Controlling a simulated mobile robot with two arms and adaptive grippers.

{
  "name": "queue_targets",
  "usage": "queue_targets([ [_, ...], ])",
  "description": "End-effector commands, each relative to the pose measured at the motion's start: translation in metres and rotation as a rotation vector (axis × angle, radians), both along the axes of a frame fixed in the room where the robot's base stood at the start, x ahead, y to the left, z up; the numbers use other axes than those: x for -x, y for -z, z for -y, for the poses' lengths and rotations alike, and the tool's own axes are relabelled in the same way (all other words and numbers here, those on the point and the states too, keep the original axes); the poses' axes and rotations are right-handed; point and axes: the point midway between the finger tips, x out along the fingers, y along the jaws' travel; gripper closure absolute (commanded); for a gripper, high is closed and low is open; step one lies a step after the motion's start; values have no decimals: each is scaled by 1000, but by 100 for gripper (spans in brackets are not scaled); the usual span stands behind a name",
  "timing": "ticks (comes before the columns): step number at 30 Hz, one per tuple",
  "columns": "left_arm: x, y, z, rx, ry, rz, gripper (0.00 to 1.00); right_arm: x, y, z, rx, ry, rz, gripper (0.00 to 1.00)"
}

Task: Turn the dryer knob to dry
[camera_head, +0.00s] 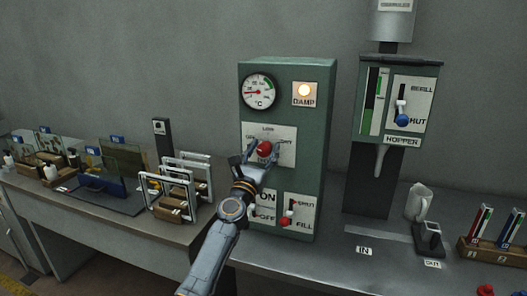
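The dryer is a green cabinet (314,135) at the middle of the head view. A round red knob (264,149) sits on its white label plate; "LOW" reads above it and the other lettering is partly hidden. My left gripper (264,147) is in front of the plate, with one finger on each side of the knob. The fingers look spread, with a small gap to the knob; contact is not clear. A lit lamp (305,90) above is labelled "DAMP". My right gripper is not in view.
A °C gauge (260,91) tops the cabinet. Metal frames (178,188) stand left of my arm.

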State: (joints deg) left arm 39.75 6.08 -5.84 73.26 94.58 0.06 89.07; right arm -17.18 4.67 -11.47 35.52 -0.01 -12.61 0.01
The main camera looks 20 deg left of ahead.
Motion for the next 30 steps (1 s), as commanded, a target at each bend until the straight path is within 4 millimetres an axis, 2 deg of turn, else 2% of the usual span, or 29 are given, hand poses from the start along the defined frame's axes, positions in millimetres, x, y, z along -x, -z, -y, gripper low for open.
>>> queue_targets([
  [1,0,0,0,0,0,0,64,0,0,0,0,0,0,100],
  [4,0,0,0,0,0,0,84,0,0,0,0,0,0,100],
  [6,0,0,0,0,0,0,94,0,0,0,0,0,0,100],
  [17,0,0,-1,-60,-1,2,94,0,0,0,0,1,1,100],
  [30,0,1,-1,-406,-2,13,94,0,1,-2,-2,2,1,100],
])
